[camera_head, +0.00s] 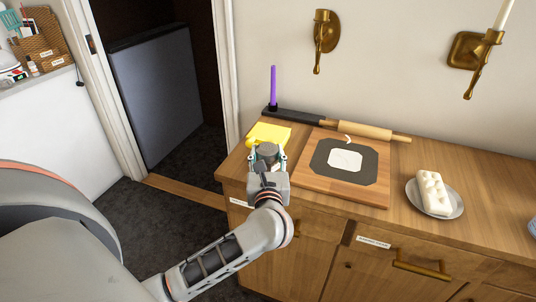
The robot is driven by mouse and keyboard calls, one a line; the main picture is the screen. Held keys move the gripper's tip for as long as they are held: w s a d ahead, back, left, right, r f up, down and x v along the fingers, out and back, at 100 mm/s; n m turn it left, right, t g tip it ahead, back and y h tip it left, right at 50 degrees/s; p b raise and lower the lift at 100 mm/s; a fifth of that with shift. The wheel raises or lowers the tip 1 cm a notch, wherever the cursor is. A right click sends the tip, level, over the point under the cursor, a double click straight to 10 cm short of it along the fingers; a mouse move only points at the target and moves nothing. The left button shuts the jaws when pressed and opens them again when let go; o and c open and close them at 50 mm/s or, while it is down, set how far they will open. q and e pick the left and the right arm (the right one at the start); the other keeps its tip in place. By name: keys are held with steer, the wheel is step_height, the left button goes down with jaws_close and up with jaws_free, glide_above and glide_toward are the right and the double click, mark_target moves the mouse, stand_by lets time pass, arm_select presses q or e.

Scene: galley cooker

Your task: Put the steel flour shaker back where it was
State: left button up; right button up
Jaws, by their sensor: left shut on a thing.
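My left gripper (266,163) reaches up from the bottom of the head view to the counter's left part. It is shut on the steel flour shaker (267,149), a small grey cylinder whose top shows between the fingers. The shaker looks upright, in front of a yellow sheet (272,132) and just left of a wooden board (319,179). The gripper hides its lower part, and I cannot tell whether it touches the counter. My right gripper is not in view.
On the board lies a dark mat (326,165) with a white patch (345,160). Behind are a rolling pin (362,131) and a purple candle (273,87) by a black strip (294,115). A plate (457,208) holds a white block (434,193). Counter (391,216) beside the plate is bare.

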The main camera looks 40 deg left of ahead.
arm_select(q)
steer(key=shift+f, duration=0.15)
steer(key=o, duration=1.3)
